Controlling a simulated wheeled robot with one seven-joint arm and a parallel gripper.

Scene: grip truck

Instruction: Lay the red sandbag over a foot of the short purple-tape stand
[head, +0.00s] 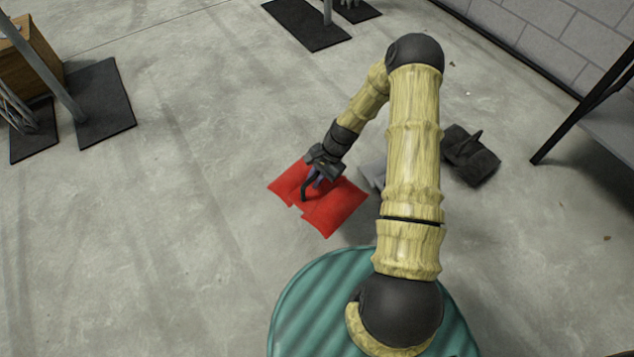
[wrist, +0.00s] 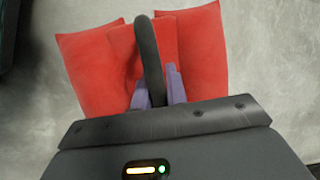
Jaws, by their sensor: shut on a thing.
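The red sandbag (head: 335,207) has two lobes and a black strap handle. It is below my gripper (head: 313,178), left of my arm in the head view. In the wrist view the red sandbag (wrist: 205,55) spreads ahead of the jaws, and the black handle rises between the purple fingers of my gripper (wrist: 160,85). The gripper is shut on that handle. I cannot tell whether the bag touches the floor. No purple tape can be made out on any stand in view.
Stand poles rise near dark mats (head: 105,105) at left and a dark mat (head: 305,22) at the top. A table (head: 612,125) is at right.

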